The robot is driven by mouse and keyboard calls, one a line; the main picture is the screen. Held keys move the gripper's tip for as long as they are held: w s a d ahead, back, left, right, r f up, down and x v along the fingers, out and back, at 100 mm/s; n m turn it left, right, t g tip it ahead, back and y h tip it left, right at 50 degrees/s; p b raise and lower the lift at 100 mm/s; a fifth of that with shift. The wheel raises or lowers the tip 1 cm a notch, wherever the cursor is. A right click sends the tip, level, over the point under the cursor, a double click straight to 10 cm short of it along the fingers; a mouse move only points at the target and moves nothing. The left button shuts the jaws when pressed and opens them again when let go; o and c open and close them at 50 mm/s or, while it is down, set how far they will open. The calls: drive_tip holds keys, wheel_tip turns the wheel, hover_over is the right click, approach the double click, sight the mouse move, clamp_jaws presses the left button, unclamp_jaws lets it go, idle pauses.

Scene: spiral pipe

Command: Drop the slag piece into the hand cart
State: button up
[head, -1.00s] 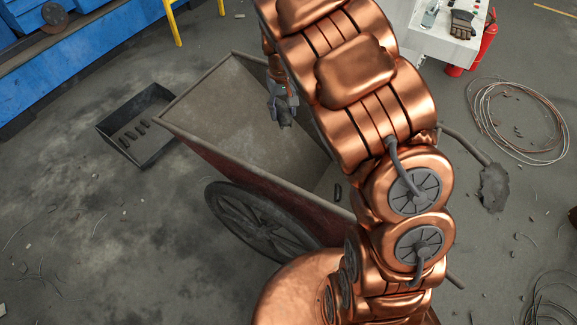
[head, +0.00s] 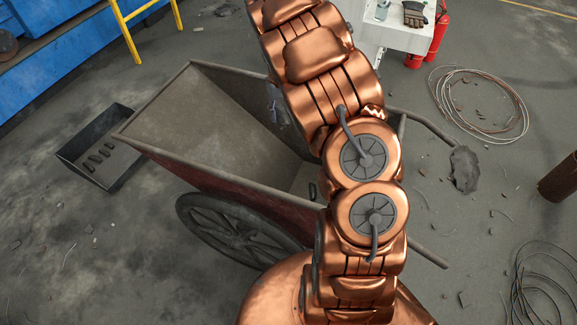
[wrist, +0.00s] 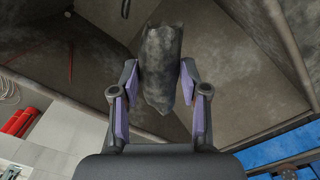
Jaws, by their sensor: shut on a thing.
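The slag piece (wrist: 160,70) is a dark grey, rough, elongated lump in the wrist view. My gripper (wrist: 159,85) is shut on it, with one finger on each side. The hand cart (head: 215,112) has a dull grey open tray, reddish outer sides and a spoked wheel. In the wrist view the cart's inner walls (wrist: 230,60) fill the space beyond the slag piece. In the head view my arm hides most of my gripper, and only a small part shows over the cart's tray. The height of the slag piece above the cart floor cannot be told.
A dark shallow tray (head: 110,147) with several small pieces lies on the floor left of the cart. A white table (head: 400,35) with a glove and a red extinguisher (head: 440,35) stand at the back right. Coiled wire (head: 480,105) lies on the right.

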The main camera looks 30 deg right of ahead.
drive_tip(key=s+d+f+m+b, duration=0.15)
drive_tip(key=s+d+f, duration=0.25)
drive_tip(key=d, duration=0.5)
drive_tip(key=s+d+f+m+b, duration=0.1)
drive_tip(key=s+d+f+b, duration=0.2)
drive_tip(key=d, duration=0.6)
wheel_tip(320, 180, down, 7)
drive_tip(key=p, duration=0.2)
drive_tip(key=shift+s, duration=0.15)
drive_tip(key=o, duration=1.3)
drive_tip(key=shift+c, duration=0.2)
drive_tip(key=shift+r, duration=0.1)
wheel_tip(320, 180, up, 12)
drive_tip(key=shift+a, duration=0.1)
